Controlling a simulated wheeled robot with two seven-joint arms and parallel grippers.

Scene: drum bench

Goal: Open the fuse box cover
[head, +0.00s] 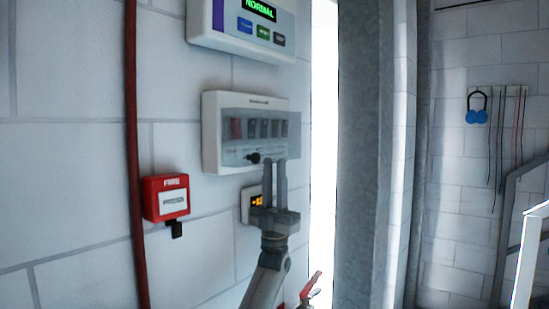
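The fuse box (212,134) is a white box on the block wall, in the middle of the head view. Its grey see-through cover (240,127) lies over its front and looks closed, with a row of several dark and red switches behind it. A small black knob (254,158) sits at the cover's lower edge. My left gripper (275,164) points up in front of the box's lower right part. Its two fingers are apart with a narrow, empty gap, just right of the knob. I cannot tell whether it touches the cover. My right gripper is out of view.
A panel reading NORMAL (240,38) hangs above. A red fire call point (166,197) and red pipe (132,150) are at left. A grey column (362,150) stands right.

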